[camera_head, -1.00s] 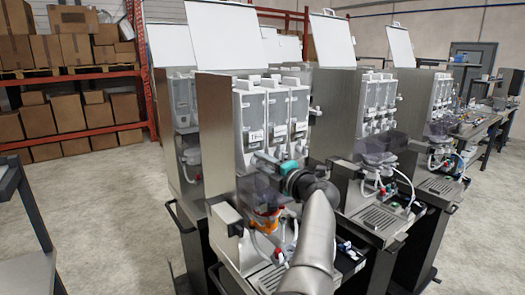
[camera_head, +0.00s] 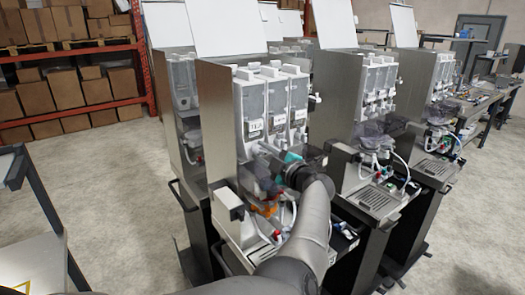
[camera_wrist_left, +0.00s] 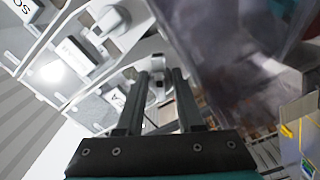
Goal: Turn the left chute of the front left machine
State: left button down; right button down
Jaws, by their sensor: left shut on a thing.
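The front left machine (camera_head: 222,115) is a steel cabinet with white-framed clear canisters and an open white lid. Its left canister (camera_head: 251,107) carries a small label. The left chute (camera_wrist_left: 157,88), a small pale spout, shows between my left fingers in the left wrist view. The chute's turn angle is hard to make out. My right gripper is not in view.
A smoky clear mixing part (camera_wrist_left: 230,60) sits close beside the fingers. Tubes and an orange part (camera_head: 266,208) lie below the gripper. Another machine (camera_head: 375,90) stands to the right. A dark-framed cart (camera_head: 30,240) is at the left, with open floor between.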

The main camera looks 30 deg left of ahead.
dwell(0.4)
pick_arm(q)
jog(key=c, duration=0.9)
grip_release()
